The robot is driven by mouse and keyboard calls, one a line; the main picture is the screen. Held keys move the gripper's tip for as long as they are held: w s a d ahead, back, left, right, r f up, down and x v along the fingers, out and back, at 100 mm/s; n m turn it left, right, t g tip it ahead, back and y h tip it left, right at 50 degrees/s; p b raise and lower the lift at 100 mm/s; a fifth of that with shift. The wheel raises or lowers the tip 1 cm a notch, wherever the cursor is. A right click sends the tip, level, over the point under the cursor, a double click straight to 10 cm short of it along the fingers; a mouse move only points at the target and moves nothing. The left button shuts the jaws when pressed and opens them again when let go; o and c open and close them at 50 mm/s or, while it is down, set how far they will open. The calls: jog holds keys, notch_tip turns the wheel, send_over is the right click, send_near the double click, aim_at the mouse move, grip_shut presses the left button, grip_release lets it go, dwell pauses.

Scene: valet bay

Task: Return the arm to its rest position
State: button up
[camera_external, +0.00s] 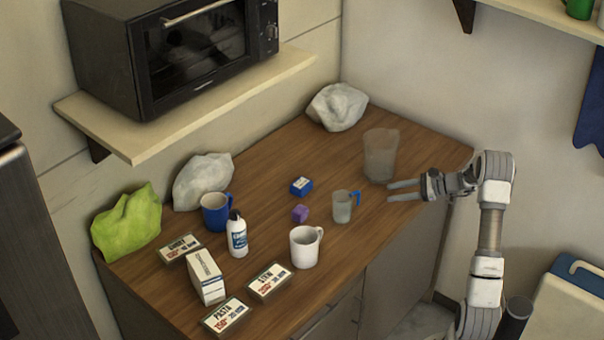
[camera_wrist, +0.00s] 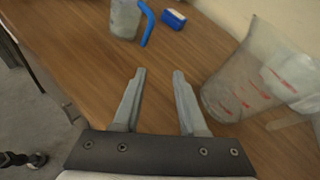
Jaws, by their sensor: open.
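My gripper (camera_external: 404,191) is open and empty above the right part of the wooden counter. In the wrist view its two fingers (camera_wrist: 158,75) are spread apart with bare wood between and beyond them. A clear measuring beaker (camera_external: 380,157) stands just behind the gripper; in the wrist view it shows at the right with red marks (camera_wrist: 262,85), apart from the fingers. A clear cup with a blue handle (camera_external: 342,206) stands left of the fingertips. It is also at the top of the wrist view (camera_wrist: 126,18). My arm reaches in from the right.
The wooden counter (camera_external: 275,160) bears a blue box (camera_external: 301,187), purple cube (camera_external: 300,213), white mug (camera_external: 305,247), blue mug (camera_external: 215,212), white bottle (camera_external: 237,236), white carton (camera_external: 206,277), label cards (camera_external: 227,315) and crumpled cloths (camera_external: 337,107). A microwave (camera_external: 165,50) sits on a shelf. A cooler (camera_external: 570,305) stands right.

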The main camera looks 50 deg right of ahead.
jog(key=s+a+n+g+y, duration=0.2)
jog(key=s+a+n+g, duration=0.35)
jog(key=a, duration=0.45)
jog(key=s+a+r+n+g+h+p, duration=0.15)
jog(key=s+a+n+g, duration=0.3)
jog(key=s, duration=0.45)
jog(key=s+a+r+n+g+h+p, duration=0.1)
jog(key=s+a+r+n+g, duration=0.3)
jog(key=s, duration=0.4)
jog(key=s+a+r+n+g+h+p, duration=0.1)
jog(key=s+a+n+g, duration=0.25)
jog(key=s+n, duration=0.4)
jog(key=w+a+r+n+t+h+p, duration=0.2)
jog(key=w+a+r+t+p, duration=0.1)
jog(key=a+r+t, duration=0.2)
jog(key=w+a+r+n+t+h+p, duration=0.2)
jog(key=w+a+r+n+t+h, duration=0.1)
jog(key=r, duration=0.6)
jog(key=w+a+t, duration=0.1)
jog(key=a+t, duration=0.1)
jog(key=t, duration=0.1)
jog(key=shift+w+a+r+p, duration=0.15)
jog(key=shift+w+p, duration=0.15)
jog(key=shift+p, duration=0.1)
